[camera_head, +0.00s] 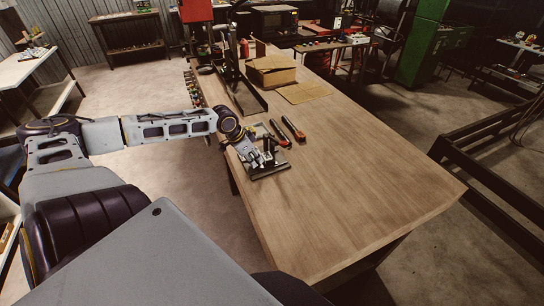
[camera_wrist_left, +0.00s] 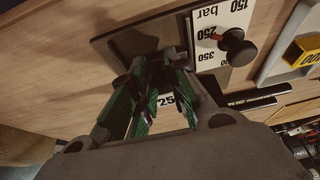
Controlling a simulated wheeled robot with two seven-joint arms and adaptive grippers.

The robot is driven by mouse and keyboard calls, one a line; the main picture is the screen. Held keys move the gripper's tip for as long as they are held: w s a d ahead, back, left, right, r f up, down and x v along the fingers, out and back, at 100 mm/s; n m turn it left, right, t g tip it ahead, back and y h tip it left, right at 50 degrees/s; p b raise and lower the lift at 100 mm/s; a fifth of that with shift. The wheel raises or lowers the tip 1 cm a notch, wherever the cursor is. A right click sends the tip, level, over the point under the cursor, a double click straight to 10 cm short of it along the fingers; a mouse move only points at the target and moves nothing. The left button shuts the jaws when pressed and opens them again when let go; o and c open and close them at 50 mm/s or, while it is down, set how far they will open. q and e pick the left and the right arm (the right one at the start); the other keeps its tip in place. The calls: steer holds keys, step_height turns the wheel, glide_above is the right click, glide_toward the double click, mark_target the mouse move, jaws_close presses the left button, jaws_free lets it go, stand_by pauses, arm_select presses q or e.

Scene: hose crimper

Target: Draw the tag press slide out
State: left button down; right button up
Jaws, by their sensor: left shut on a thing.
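The tag press (camera_head: 272,168) is a small device on a dark base plate near the table's left edge. In the left wrist view its dark plate (camera_wrist_left: 118,42) lies beyond the fingers. A white scale strip (camera_wrist_left: 208,38) marked 150, 250, 350 bar is beside it, with a dark knob (camera_wrist_left: 238,48). My left gripper (camera_head: 258,158) reaches down onto the press from the left. In the left wrist view its green-padded fingers (camera_wrist_left: 158,66) are shut on a dark part of the press, seemingly its slide. The fingers hide most of that part. My right gripper is in neither view.
On the wooden table (camera_head: 350,185), two red-and-black tools (camera_head: 292,129) lie just behind the press. A cardboard box (camera_head: 272,70) and a black stand (camera_head: 240,92) are farther back. The table's right and front areas are clear.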

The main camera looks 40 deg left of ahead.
arm_select(q)
steer(key=shift+s+f, duration=0.35)
steer(key=shift+s, duration=0.55)
steer(key=shift+s+a+r+p, duration=0.1)
steer(key=shift+s+a+p, duration=0.2)
steer(key=shift+p, duration=0.15)
steer(key=shift+s+a+p, duration=0.25)
steer(key=shift+s+p, duration=0.15)
steer(key=shift+p, duration=0.25)
steer(key=shift+s+a+p, duration=0.15)
steer(key=shift+s+p, duration=0.1)
steer(key=shift+p, duration=0.05)
steer(key=c, duration=0.6)
jaws_free()
steer(key=shift+w+r, duration=0.15)
steer(key=shift+r, duration=0.05)
steer(key=shift+c, duration=0.2)
steer(key=shift+a, duration=0.1)
steer(key=shift+r, duration=0.1)
